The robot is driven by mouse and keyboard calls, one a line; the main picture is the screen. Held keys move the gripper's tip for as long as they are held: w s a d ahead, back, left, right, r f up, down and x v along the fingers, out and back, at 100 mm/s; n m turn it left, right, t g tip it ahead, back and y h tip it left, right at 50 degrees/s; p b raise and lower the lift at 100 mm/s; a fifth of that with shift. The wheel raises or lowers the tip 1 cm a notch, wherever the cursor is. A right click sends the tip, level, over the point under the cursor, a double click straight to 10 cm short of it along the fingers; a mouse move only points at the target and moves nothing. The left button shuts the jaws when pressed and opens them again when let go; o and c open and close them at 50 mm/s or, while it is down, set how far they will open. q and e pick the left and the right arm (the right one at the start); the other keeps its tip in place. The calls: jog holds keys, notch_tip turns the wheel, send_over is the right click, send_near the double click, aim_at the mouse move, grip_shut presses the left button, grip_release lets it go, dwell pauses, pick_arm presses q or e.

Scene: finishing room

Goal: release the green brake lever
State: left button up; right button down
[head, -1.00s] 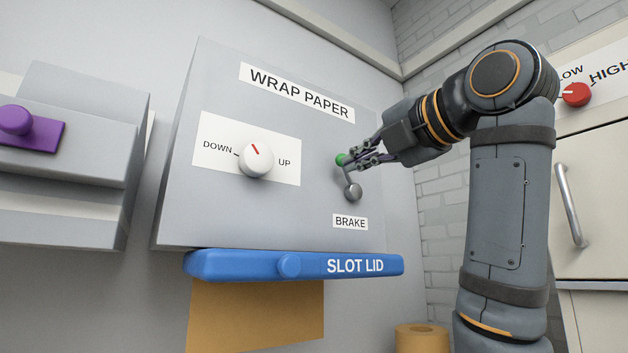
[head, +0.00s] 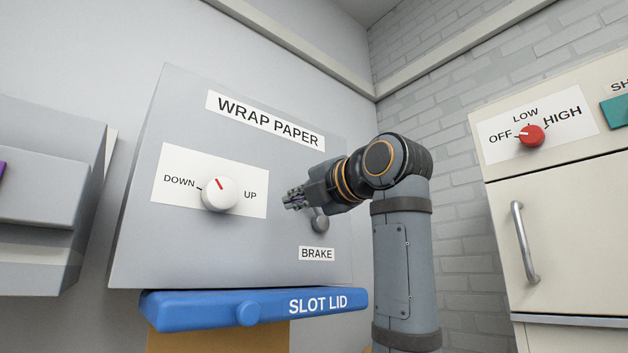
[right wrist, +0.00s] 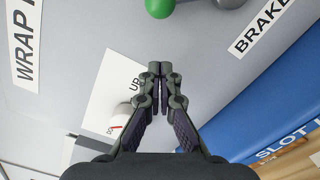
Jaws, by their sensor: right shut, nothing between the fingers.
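The brake lever's green knob (right wrist: 160,8) shows at the top edge of the right wrist view, partly cut off, with its grey pivot (right wrist: 230,3) to the right. In the head view the pivot (head: 320,222) shows above the BRAKE label (head: 317,254), and my right gripper hides the green knob. My right gripper (head: 290,200) is in front of the grey panel between the dial and the lever. In the right wrist view its fingertips (right wrist: 160,72) are together and empty, apart from the knob. My left gripper is not in view.
The WRAP PAPER panel (head: 140,240) carries a white DOWN/UP dial (head: 220,194). A blue slot lid (head: 200,310) juts out below, with brown paper (head: 215,342) under it. A cream cabinet (head: 570,220) with a red knob (head: 531,136) and metal handle stands right.

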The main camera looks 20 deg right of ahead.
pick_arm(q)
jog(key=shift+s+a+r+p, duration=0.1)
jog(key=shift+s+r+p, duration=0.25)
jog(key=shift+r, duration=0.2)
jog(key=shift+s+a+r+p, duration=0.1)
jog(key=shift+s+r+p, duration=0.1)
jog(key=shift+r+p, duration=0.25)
pick_arm(e)
jog(key=d, duration=0.1)
jog(key=w+d+r, duration=0.1)
jog(key=d+r, duration=0.1)
jog(key=shift+w, duration=0.35)
